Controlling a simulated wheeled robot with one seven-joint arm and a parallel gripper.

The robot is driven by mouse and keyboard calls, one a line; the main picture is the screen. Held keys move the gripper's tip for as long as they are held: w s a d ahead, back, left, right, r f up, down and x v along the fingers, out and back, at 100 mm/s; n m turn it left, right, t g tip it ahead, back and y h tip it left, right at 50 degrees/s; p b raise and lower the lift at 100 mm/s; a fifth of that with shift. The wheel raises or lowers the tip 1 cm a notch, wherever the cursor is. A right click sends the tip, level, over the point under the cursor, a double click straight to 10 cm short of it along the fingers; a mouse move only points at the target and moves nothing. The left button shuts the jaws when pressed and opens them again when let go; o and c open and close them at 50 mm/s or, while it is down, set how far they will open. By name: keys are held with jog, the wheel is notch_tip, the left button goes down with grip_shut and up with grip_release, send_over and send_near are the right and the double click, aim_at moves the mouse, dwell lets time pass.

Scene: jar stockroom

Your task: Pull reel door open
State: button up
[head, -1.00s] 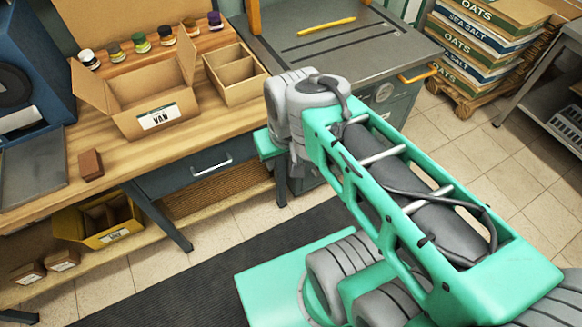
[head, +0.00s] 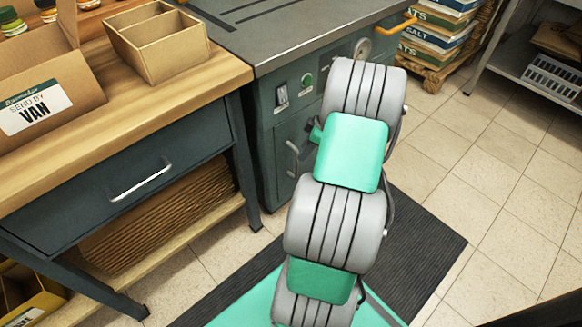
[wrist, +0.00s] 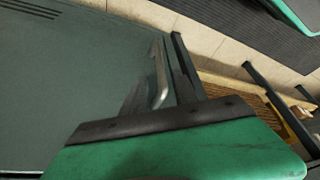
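The reel door (head: 283,150) is the dark green front panel of the grey-topped cabinet, and it looks closed. Its upright pale metal handle (head: 292,158) shows just left of my arm in the head view. In the wrist view the door (wrist: 75,80) fills the left side, with the handle (wrist: 160,75) near the middle. My gripper (wrist: 160,122) shows there as a green body with a dark edge, close to the lower end of the handle. In the head view my arm hides most of the gripper.
The wooden workbench (head: 190,85), with a drawer (head: 120,190), stands left of the cabinet, its leg (head: 243,165) close to the door. A switch (head: 282,95) and green button (head: 307,80) sit above the handle. Tiled floor (head: 480,190) is open at right.

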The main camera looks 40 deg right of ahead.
jog(key=b, duration=0.3)
send_over(296, 177)
jog(key=f, duration=0.6)
jog(key=shift+w+d+f, duration=0.3)
jog(key=shift+f, duration=0.05)
jog(key=shift+c, duration=0.5)
grip_shut()
